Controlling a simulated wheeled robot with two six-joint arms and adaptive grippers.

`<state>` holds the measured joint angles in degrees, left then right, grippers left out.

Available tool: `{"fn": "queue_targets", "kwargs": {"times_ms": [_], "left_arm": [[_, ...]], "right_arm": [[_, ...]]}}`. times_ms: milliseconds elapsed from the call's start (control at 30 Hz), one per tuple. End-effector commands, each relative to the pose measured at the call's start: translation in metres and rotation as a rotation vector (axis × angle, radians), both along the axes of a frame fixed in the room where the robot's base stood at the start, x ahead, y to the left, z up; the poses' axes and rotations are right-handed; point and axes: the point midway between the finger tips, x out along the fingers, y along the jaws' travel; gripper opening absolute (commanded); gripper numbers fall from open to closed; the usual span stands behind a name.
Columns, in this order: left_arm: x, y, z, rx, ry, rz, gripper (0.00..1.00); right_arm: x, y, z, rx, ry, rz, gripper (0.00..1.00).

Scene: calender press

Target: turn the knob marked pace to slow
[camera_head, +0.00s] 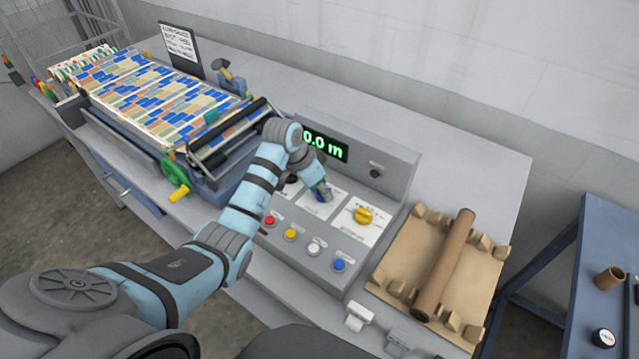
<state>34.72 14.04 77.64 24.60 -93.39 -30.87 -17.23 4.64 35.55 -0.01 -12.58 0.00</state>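The grey control panel (385,172) stands on the bench with a green display reading 0.0 m (325,145). A yellow knob (362,216) sits on a white label plate at its right. A blue knob (321,196) is left of it, partly covered by my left gripper (322,190). The label words are too small to read, so I cannot tell which knob is pace. My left gripper points down at the blue knob; its fingers are too small to judge. My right gripper is not in view.
Red (269,220), yellow (290,235), white (314,249) and blue (339,265) buttons line the panel front. A patterned sheet (150,95) runs through the press at left. A brown roll (445,262) lies on a wooden cradle at right.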

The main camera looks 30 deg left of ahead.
Motion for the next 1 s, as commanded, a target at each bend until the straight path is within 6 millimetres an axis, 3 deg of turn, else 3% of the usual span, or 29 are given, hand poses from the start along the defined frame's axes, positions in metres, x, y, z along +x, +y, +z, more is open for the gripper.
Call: {"fn": "queue_targets", "kwargs": {"times_ms": [200,1000], "left_arm": [[-0.0028,-0.0044,0.0002,-0.009,0.009,0.165,0.03],[-0.0024,-0.0062,-0.0018,-0.010,0.009,0.833,0.03]], "right_arm": [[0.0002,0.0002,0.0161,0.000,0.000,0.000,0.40],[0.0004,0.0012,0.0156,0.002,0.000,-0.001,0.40]]}}
